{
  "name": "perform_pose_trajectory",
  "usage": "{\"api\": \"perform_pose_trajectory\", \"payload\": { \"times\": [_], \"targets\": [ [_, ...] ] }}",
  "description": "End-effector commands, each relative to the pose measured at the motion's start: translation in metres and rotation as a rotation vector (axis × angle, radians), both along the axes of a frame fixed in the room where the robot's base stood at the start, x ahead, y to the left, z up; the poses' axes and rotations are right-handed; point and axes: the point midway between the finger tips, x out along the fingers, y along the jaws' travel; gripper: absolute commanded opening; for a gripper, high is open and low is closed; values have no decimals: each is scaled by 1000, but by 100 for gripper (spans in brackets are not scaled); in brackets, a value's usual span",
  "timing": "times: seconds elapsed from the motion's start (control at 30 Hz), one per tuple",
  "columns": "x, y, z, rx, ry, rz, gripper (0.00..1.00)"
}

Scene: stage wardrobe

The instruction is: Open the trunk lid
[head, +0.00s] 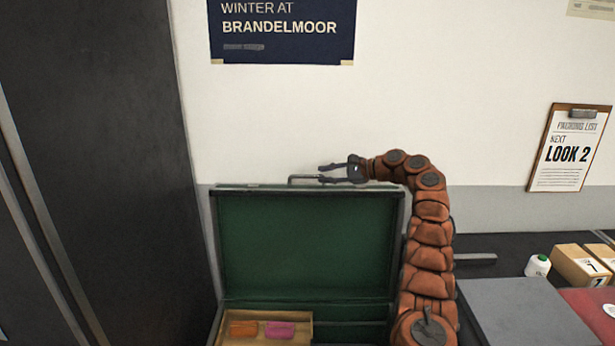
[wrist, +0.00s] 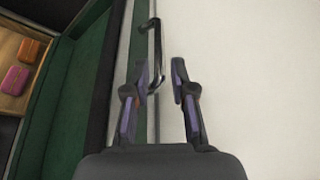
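The trunk lid (head: 300,245) stands raised and about upright against the wall side, its green lining facing me. In the wrist view the lid's lining (wrist: 95,75) is at the left. A thin dark bar handle (head: 298,177) sticks up from the lid's top edge; the wrist view shows this handle (wrist: 155,45) too. My gripper (head: 324,173) is at the handle's right end, above the lid. In the wrist view my gripper (wrist: 159,68) has its fingers apart, with the handle's near end between them, closer to the left finger. Contact with the handle cannot be made out.
A wooden tray (head: 225,343) inside the trunk holds an orange item (head: 243,329) and a pink item (head: 280,330). A dark cabinet (head: 110,150) stands left. Right are a white spool (head: 538,265), cardboard boxes (head: 577,264) and a clipboard (head: 569,150) on the wall. The wall above the lid is clear below a poster (head: 282,30).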

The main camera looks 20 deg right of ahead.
Motion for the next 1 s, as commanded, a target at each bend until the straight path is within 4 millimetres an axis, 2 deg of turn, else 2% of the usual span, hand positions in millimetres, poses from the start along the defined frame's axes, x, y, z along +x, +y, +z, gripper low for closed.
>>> {"api": "perform_pose_trajectory", "payload": {
  "times": [0.4, 0.73, 0.77, 1.0],
  "targets": [
    [35, 42, -12, 1, 0, 0, 25],
    [40, 47, -17, -1, -1, 0, 25],
    [40, 47, -17, -1, -1, 0, 24],
    [40, 47, -16, -1, -1, 0, 0]
  ]
}}
